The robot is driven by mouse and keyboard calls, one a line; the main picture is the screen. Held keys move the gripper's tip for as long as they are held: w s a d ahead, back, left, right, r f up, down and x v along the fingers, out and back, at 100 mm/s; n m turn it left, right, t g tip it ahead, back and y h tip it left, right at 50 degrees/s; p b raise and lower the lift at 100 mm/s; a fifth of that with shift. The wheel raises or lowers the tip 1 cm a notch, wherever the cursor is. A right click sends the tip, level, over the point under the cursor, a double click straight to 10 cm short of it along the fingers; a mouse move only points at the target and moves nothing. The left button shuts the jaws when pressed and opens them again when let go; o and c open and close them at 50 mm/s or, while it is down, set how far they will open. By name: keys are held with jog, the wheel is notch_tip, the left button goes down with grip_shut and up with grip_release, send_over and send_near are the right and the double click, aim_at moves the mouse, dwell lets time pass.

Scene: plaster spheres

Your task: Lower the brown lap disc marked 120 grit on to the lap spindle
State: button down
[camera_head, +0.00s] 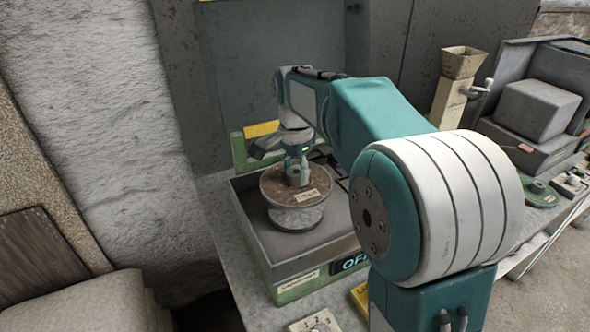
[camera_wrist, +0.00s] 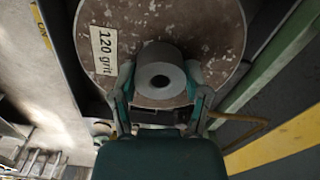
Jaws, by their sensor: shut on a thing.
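The brown lap disc (camera_head: 281,192) has a worn, speckled top, a raised grey hub and a pale label. In the wrist view the label on the disc (camera_wrist: 215,22) reads "120 grit". My gripper (camera_head: 298,172) is shut on the hub from above; in the wrist view its two fingers (camera_wrist: 160,88) press on both sides of the hub (camera_wrist: 160,62). The disc looks about level inside the grey basin of a green machine (camera_head: 297,289). A pale round body (camera_head: 296,222) shows directly under the disc. The spindle itself is hidden, and I cannot tell whether the disc touches it.
A numbered switch plate (camera_head: 316,322) lies at the bench front. A green disc (camera_head: 537,192) and a hopper (camera_head: 462,62) stand to the right.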

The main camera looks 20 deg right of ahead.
aim_at(295, 185)
jog(key=shift+f, duration=3.8)
grip_release()
jog(key=shift+r, duration=2)
